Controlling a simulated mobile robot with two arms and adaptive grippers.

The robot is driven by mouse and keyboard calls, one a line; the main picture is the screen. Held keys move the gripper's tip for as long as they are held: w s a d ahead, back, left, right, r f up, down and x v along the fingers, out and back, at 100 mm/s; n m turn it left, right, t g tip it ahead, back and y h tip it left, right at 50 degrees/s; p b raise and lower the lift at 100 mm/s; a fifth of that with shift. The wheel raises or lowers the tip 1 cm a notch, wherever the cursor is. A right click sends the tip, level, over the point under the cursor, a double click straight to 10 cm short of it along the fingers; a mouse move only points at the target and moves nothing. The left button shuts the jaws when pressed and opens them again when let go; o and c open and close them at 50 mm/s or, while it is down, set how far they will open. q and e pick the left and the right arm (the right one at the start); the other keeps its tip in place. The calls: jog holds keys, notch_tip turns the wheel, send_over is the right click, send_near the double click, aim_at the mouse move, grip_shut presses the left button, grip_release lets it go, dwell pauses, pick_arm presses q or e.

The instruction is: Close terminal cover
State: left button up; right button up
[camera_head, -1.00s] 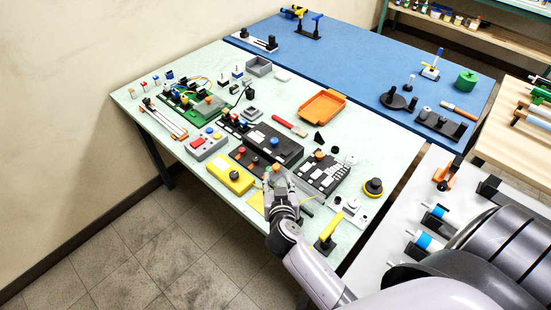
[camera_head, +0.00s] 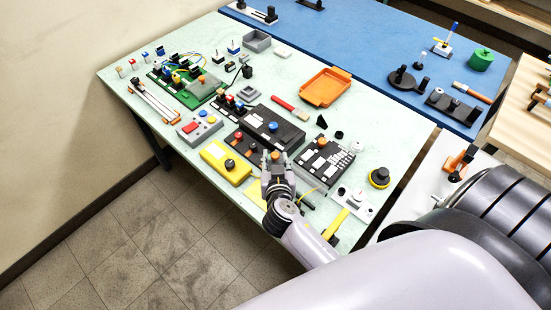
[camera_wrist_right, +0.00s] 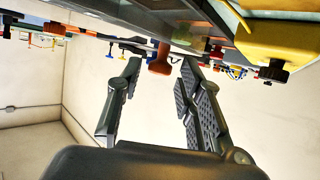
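My right gripper (camera_head: 276,160) is at the front edge of the green table, near a dark unit with red knobs (camera_head: 246,145) and a black box with a blue knob (camera_head: 270,128). In the right wrist view its two fingers (camera_wrist_right: 160,95) stand apart. A brown-red knob-like piece (camera_wrist_right: 160,60) shows between and beyond the fingertips; I cannot tell whether they touch it. Which part is the terminal cover I cannot tell for sure; the gripper hides part of this area. My left gripper is not in view.
A yellow box with a black knob (camera_head: 227,161) lies left of the gripper. A black unit with white keys and an orange knob (camera_head: 324,160) lies to its right. A yellow-handled tool (camera_head: 336,222) stands near the front edge. An orange tray (camera_head: 326,87) lies farther back.

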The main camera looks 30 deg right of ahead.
grip_shut()
jog(key=shift+w, duration=0.1)
dwell(0.5)
